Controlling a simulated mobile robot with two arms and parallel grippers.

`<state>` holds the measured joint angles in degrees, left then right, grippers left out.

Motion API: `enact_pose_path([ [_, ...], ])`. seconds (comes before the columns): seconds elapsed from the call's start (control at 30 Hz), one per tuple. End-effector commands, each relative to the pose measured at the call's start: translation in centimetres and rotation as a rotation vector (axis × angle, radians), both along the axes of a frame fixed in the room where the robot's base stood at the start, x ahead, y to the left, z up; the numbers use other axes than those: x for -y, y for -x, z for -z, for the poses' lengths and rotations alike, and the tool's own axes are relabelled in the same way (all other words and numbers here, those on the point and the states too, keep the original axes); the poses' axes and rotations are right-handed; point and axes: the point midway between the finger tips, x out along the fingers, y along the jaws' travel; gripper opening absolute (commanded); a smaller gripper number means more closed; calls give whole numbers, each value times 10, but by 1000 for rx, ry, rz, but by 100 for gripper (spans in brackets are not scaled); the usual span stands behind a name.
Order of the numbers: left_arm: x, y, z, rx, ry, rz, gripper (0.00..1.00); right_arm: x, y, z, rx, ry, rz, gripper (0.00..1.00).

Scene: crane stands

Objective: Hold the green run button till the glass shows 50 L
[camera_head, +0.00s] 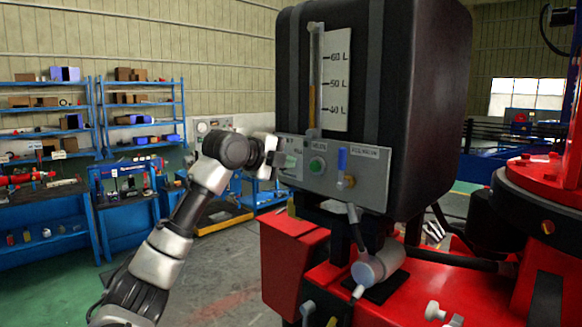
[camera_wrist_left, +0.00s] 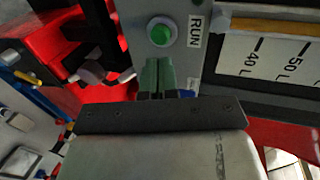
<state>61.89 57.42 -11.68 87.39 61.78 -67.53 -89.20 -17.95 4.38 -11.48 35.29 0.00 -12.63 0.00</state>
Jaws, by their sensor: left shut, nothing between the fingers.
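The green run button (camera_head: 317,165) is on the grey control panel (camera_head: 375,178) on the front of the black tank. It also shows in the left wrist view (camera_wrist_left: 161,32), beside a RUN label (camera_wrist_left: 195,31). My left gripper (camera_head: 296,162) is shut and empty, just left of the button in the head view. Its fingertips (camera_wrist_left: 158,64) sit below the button in the wrist picture; the button is uncovered and looks apart from them. The sight glass (camera_head: 314,60) above the panel holds amber liquid, its top about level with the 50 L mark on the white scale (camera_head: 336,77).
A blue-handled valve (camera_head: 342,160) is right of the button. Red machinery (camera_head: 430,290) with a grey cylinder (camera_head: 378,265) lies below the tank. Blue shelves (camera_head: 90,110) and a workbench stand far left. Open floor lies between.

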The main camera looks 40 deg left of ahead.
Motion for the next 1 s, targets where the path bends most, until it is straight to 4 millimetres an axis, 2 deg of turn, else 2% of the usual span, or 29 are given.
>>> enact_pose_path([
  [0.1,-2,19,-3,3,-3,-1,0,-1,-4,12,5,-1,0,43],
  [0.3,-5,50,-13,4,-2,-1,0,1,-23,23,33,0,-1,43],
  [0.4,-6,62,-18,3,-1,-1,0,1,-25,26,36,0,-1,43],
  [0.7,-7,71,-22,1,0,0,0,2,-7,28,11,2,-1,43],
  [1.0,-7,70,-22,2,0,0,0,3,-9,28,13,3,-1,43],
])
